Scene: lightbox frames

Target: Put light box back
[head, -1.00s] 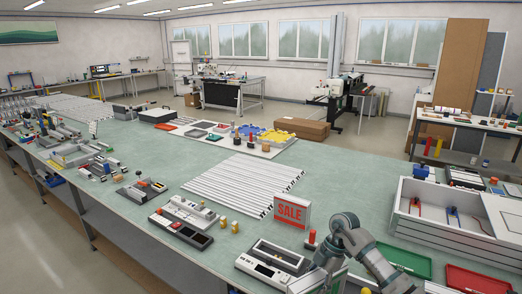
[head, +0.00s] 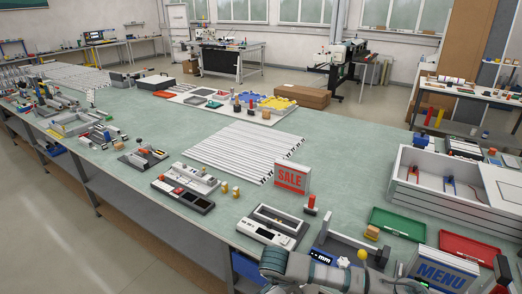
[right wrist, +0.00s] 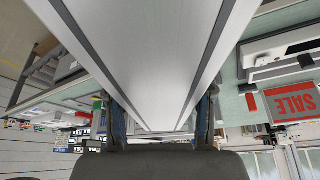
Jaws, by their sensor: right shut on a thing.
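A light box with a blue MENU face (head: 443,272) stands tilted at the lower right of the head view. In the right wrist view my right gripper (right wrist: 161,116) is shut on a light box (right wrist: 150,55), seen as a long white panel with grey edge strips. I cannot tell for certain that this is the MENU box, as its face is hidden there. A red SALE sign (head: 292,178) stands upright on the bench; it also shows in the right wrist view (right wrist: 294,103). A grey arm link of mine crosses the bottom of the head view. My left gripper is not seen.
The long green bench (head: 150,112) carries white strips (head: 240,150), a grey device with a display (head: 272,228) and small tools. Green (head: 398,222) and red (head: 468,248) trays lie at the right, before a big white open box (head: 450,205).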

